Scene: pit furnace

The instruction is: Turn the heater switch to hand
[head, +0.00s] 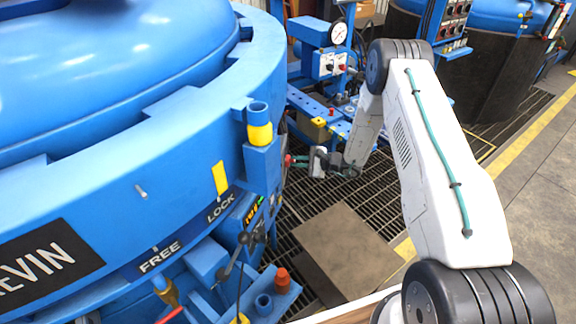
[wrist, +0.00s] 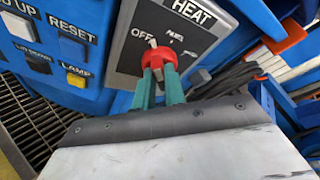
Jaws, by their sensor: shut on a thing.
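The heater switch is a red knob (wrist: 159,60) on a dark grey plate (wrist: 128,62) marked HEAT and OFF, in the wrist view. A small label to the right of OFF is too blurred to read surely. The knob's white pointer is just below and right of OFF. My gripper (wrist: 160,82) has its two teal fingers shut on the knob from below. The fingers hide the knob's lower part. In the head view my gripper (head: 295,162) is at the right side of the blue furnace, and the switch itself is not clearly seen there.
Dark cables (wrist: 225,80) run at the right. The furnace rim (head: 262,85) stands close left of my gripper; floor grating (head: 300,215) lies below.

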